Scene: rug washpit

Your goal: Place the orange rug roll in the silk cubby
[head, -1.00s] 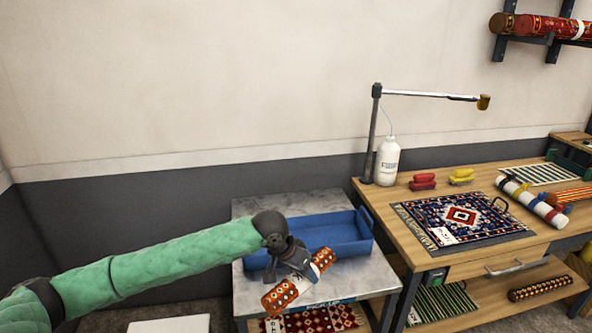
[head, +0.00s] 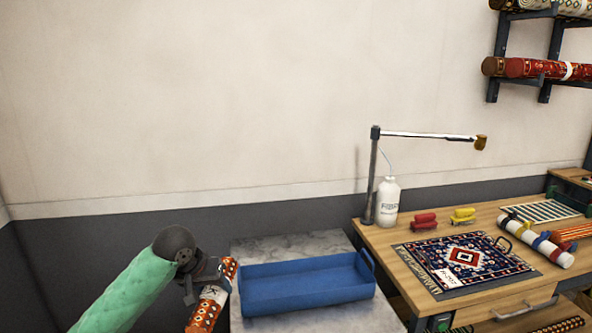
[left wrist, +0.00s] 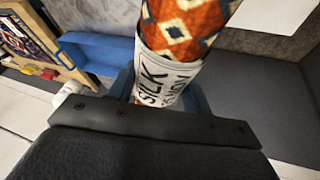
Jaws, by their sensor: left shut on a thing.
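The orange rug roll (head: 205,312), patterned in orange, white and dark, is held in my left gripper (head: 212,287) at the left of the grey table. In the left wrist view the roll (left wrist: 185,20) fills the top middle, with a white band on it (left wrist: 160,75) on which "SILK" can be read. My left gripper is shut around the roll near this band. The roll's lower end runs toward the bottom edge of the head view. My right gripper is not in view. No silk cubby can be made out in these frames.
A blue tray (head: 305,285) sits on the grey table (head: 290,246). The wooden bench (head: 490,217) on the right holds a patterned rug (head: 465,258), a white bottle (head: 387,201) and a lamp-like arm (head: 430,135). Wall brackets at upper right carry rolls (head: 540,69).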

